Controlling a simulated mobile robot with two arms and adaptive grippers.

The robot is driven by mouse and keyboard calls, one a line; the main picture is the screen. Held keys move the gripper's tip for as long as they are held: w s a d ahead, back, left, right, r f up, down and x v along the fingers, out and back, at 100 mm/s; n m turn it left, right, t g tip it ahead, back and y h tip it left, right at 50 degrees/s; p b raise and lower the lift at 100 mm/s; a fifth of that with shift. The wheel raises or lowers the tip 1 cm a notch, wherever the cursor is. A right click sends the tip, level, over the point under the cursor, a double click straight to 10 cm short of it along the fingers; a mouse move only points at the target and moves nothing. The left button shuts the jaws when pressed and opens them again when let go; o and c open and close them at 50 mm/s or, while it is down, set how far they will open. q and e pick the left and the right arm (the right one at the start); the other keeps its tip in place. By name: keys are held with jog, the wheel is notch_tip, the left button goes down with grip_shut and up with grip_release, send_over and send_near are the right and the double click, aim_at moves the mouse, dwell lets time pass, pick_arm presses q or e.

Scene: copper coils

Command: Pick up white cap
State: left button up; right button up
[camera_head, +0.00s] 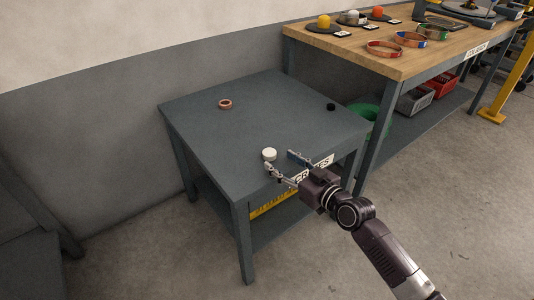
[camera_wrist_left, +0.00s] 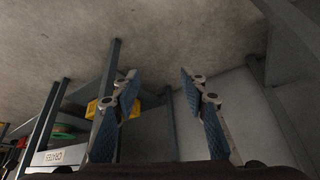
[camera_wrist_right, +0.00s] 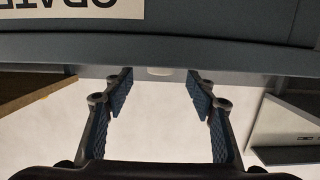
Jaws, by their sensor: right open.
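The white cap (camera_head: 269,154) is a small round piece near the front edge of the dark grey table (camera_head: 270,108). In the right wrist view, part of the cap (camera_wrist_right: 160,71) shows at the table edge, in the gap between the fingertips and beyond them. My right gripper (camera_head: 279,161) is at the table's front edge, open and empty, one fingertip close beside the cap. Whether they touch is not clear. In the right wrist view its fingers (camera_wrist_right: 159,77) are apart. My left gripper (camera_wrist_left: 157,73) is open and empty in its wrist view, and out of the head view.
A copper ring (camera_head: 225,104) and a small black piece (camera_head: 331,107) lie apart on the same table. A wooden workbench (camera_head: 350,48) with coloured rings stands at right. A green bin (camera_head: 368,112) stands beside the table. The table's middle is clear.

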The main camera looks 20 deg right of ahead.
aim_at(271, 153)
jog(key=b+x, duration=0.1)
jog(key=x, duration=0.5)
jog(key=shift+a+r, duration=0.1)
jog(key=shift+r, duration=0.05)
jog(key=shift+w, duration=0.2)
jog(key=c, duration=1.2)
pick_arm(q)
jog(key=w+d+r+t+h, duration=0.1)
jog(key=w+d+r+t, duration=0.1)
jog(key=w, duration=0.4)
notch_tip(271, 153, up, 2)
jog(key=shift+w+d+r+t, duration=0.15)
jog(key=shift+w+t, duration=0.25)
jog(key=shift+t, duration=0.5)
jog(key=shift+s, duration=0.1)
pick_arm(e)
jog(key=shift+r, duration=0.15)
